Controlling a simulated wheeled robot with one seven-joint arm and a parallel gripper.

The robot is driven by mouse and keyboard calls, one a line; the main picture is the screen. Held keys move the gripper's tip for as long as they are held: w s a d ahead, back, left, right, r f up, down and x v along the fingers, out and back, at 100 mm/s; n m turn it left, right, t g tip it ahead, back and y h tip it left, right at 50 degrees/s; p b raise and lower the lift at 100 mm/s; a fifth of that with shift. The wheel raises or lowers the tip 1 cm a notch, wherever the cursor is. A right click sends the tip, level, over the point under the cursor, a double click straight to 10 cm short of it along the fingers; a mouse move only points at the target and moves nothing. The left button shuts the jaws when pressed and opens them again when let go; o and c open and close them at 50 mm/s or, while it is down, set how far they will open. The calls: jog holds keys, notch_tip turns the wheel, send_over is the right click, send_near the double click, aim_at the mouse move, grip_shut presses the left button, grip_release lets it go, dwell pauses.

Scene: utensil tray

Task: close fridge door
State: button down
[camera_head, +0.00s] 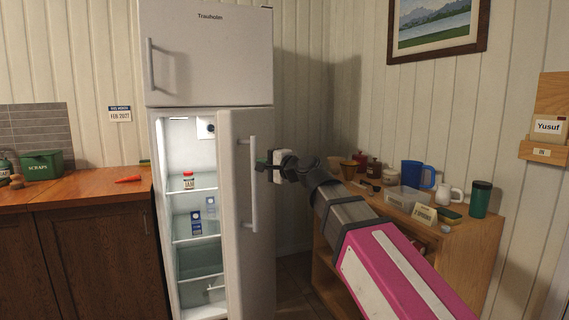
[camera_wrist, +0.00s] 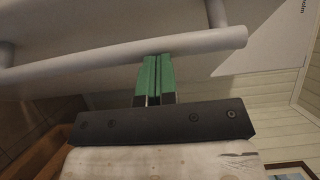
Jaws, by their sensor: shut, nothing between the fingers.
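The fridge's lower door (camera_head: 251,215) stands open, swung out to the right, with the lit shelves (camera_head: 195,225) showing to its left. Its long vertical handle (camera_head: 253,185) is on the door's outer face. My gripper (camera_head: 262,165) is beside the handle's upper part, on its right. In the wrist view, my gripper's green fingers (camera_wrist: 155,72) are shut together, with their tips at the handle bar (camera_wrist: 120,58). I cannot tell whether they touch it. The upper freezer door (camera_head: 208,55) is closed.
A wooden cabinet (camera_head: 455,240) with mugs and containers stands at the right, under my arm. A brown counter (camera_head: 85,188) with a green box (camera_head: 41,164) is at the left. Inside the fridge are a jar (camera_head: 188,181) and blue-and-white cartons (camera_head: 196,222).

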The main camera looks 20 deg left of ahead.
aim_at(222, 161)
jog(key=s+a, duration=0.1)
jog(key=a, duration=0.3)
jog(key=s+a, duration=0.1)
jog(key=a, duration=0.3)
jog(key=s+a, duration=0.1)
jog(key=a, duration=0.4)
jog(key=s+x, duration=0.1)
jog(key=x, duration=2.1)
jog(key=s+a+x, duration=0.1)
jog(key=s+x, duration=0.1)
jog(key=x, duration=1.9)
jog(key=shift+s+a, duration=0.15)
jog(key=shift+a, duration=0.35)
jog(key=shift+f, duration=0.15)
